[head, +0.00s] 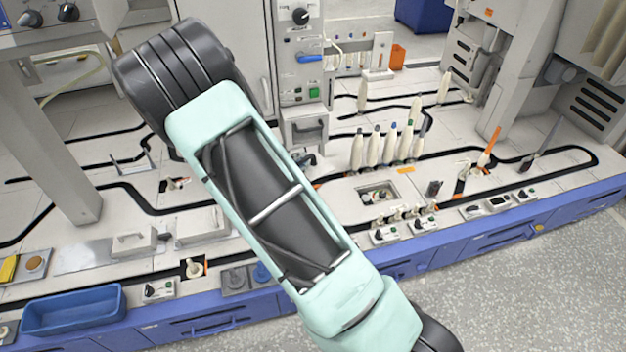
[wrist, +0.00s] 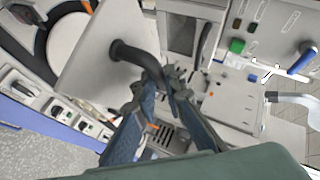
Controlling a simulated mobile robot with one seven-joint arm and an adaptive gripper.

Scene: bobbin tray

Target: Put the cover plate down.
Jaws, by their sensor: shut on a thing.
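The cover plate (wrist: 88,75) is a light grey flat piece with a black curved handle, in the upper left of the wrist view. My gripper (wrist: 158,84) is shut on the free end of that handle. The plate lies just beyond the fingertips and looks tilted in this view. I cannot tell whether the plate touches anything beneath it. In the head view my arm hides most of the gripper and the plate. A recessed opening (head: 377,194) with small parts in it shows in the bench top right of my arm.
A control column (head: 301,60) with a green button and blue lever stands behind my arm. Several white bobbins (head: 385,150) stand upright to the right. A blue bin (head: 73,309) sits at the front left. The blue bench front edge (head: 480,246) runs along the right.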

